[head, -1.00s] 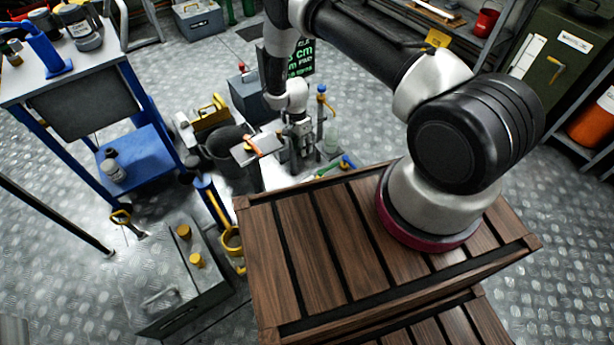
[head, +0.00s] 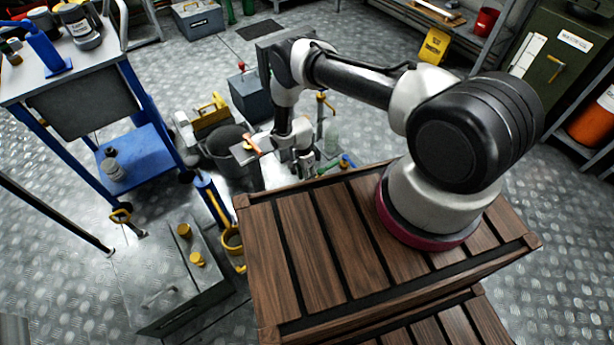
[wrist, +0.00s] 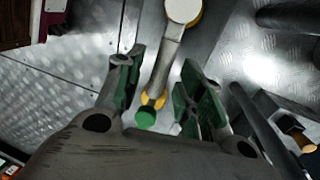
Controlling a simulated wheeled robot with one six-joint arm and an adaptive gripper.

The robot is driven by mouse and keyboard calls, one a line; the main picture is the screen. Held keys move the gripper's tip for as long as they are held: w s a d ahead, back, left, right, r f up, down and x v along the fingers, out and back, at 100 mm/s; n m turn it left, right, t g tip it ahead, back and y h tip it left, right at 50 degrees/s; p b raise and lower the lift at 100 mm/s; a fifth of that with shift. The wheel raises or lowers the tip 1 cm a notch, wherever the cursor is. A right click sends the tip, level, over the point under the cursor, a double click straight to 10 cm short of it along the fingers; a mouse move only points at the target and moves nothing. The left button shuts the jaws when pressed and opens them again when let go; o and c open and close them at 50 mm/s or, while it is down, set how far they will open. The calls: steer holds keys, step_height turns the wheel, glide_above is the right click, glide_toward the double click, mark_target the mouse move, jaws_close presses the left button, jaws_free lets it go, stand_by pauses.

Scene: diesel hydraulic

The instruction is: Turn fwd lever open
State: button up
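My gripper (wrist: 158,95) is open in the wrist view, with a green-padded finger on each side. A silver lever-like part (wrist: 168,58) with a pale round end, a yellow collar and a green tip shows between the fingers. I cannot tell whether it is the fwd lever or whether the fingers touch it. In the head view my gripper (head: 306,168) is low beyond the crate's far edge. My arm and the crate hide part of this area, and no lever label is readable.
The slatted wooden crate (head: 318,270) fills the near side. A dark bucket (head: 222,150) and an upright pipe with a yellow top (head: 321,112) stand close to the gripper. A blue-legged cart (head: 135,155) is at left. Bare metal floor lies at right.

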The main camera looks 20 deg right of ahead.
steer(key=shift+c, duration=0.3)
jaws_close()
